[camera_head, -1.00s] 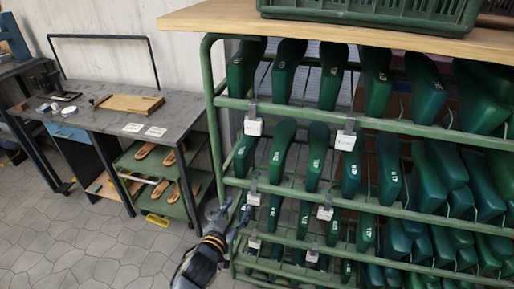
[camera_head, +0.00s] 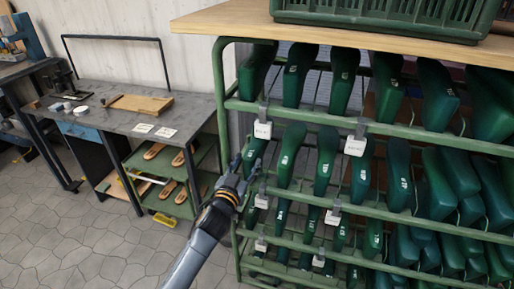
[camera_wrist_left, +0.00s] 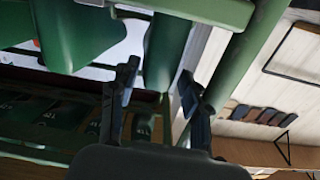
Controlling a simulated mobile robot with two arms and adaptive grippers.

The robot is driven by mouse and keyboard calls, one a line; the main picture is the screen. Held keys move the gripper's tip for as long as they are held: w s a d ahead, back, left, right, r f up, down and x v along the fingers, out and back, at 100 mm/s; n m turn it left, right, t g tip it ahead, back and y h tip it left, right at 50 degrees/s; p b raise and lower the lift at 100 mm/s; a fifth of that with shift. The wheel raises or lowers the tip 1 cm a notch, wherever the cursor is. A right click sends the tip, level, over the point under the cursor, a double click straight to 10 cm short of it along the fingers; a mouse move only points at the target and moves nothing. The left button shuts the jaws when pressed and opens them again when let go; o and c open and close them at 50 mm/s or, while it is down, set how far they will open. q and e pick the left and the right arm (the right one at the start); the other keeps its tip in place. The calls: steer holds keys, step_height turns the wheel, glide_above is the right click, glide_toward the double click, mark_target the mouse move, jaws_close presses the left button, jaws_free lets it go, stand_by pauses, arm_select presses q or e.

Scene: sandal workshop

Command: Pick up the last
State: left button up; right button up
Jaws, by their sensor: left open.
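Green shoe lasts hang in rows on a green tube rack (camera_head: 228,110). My left gripper (camera_head: 245,174) is at the left end of the rack's second row, just below and left of the leftmost last (camera_head: 254,151) there. In the left wrist view the open fingers (camera_wrist_left: 160,92) stand apart, with a green last (camera_wrist_left: 168,45) beyond and between their tips. Whether the fingers touch it I cannot tell. Another last (camera_wrist_left: 75,35) is to the left of it. My right gripper is not in view.
The rack's upright post (camera_wrist_left: 245,60) is close to the right finger. White labels (camera_head: 262,130) hang from the rails. A wooden top (camera_head: 215,22) with a green crate (camera_head: 385,22) is above. A grey workbench (camera_head: 105,118) stands to the left. The floor before it is clear.

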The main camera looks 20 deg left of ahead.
mark_target(250, 156)
arm_select(q)
steer(key=w, duration=0.3)
steer(key=shift+w+d, duration=0.15)
steer(key=shift+w, duration=0.15)
steer(key=shift+s, duration=0.1)
steer(key=c, duration=0.7)
steer(key=shift+r, duration=0.1)
steer(key=shift+c, duration=0.5)
